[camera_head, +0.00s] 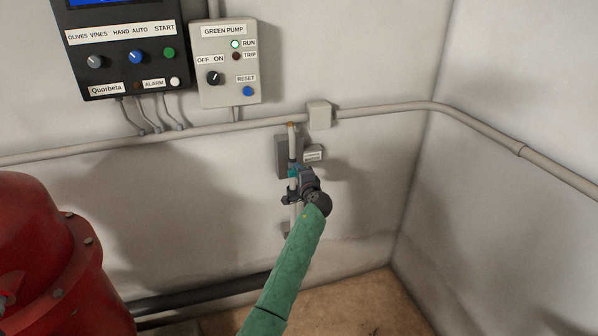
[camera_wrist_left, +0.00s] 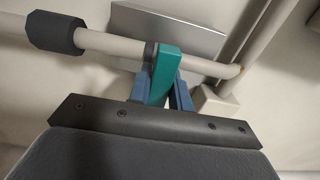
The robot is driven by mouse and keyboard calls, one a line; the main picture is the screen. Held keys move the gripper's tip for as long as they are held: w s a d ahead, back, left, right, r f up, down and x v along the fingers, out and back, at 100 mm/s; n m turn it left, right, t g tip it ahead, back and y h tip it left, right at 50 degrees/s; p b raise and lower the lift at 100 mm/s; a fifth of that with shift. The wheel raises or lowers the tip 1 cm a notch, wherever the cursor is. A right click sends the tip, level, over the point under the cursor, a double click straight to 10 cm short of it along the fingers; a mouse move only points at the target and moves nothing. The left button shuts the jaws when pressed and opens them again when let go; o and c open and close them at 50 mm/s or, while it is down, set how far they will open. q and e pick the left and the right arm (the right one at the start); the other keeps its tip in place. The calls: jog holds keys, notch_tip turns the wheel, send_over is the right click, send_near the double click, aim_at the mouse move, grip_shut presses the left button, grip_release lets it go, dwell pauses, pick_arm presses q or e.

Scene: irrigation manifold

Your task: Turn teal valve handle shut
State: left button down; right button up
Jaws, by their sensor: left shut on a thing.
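The teal valve handle (camera_wrist_left: 164,72) stands out from a pale pipe (camera_wrist_left: 112,46) in the left wrist view and appears to lie across it. In the head view a small teal patch of the handle (camera_head: 293,171) shows on the upright pipe. My left gripper (camera_wrist_left: 161,92) has its two blue fingers on either side of the handle and is shut on it. In the head view my left gripper (camera_head: 299,176) is at the pipe and hides much of the valve. My right gripper is not in view.
A grey plate (camera_head: 283,150) and small label (camera_head: 313,155) are behind the valve. A conduit with a junction box (camera_head: 319,115) runs above. The green pump box (camera_head: 228,75) and black control panel (camera_head: 115,50) hang upper left. A red tank (camera_head: 45,250) stands lower left.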

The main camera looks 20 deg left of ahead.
pick_arm(q)
jog(key=shift+d, duration=0.1)
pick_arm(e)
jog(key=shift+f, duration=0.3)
pick_arm(q)
jog(key=shift+f, duration=0.1)
jog(key=c, duration=1.3)
grip_release()
jog(key=shift+s+d, duration=0.15)
jog(key=shift+s, duration=0.05)
jog(key=b+v, duration=0.2)
jog(key=v, duration=0.5)
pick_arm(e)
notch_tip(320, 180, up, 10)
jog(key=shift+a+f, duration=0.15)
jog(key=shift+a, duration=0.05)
pick_arm(q)
jog(key=shift+s+d, duration=0.1)
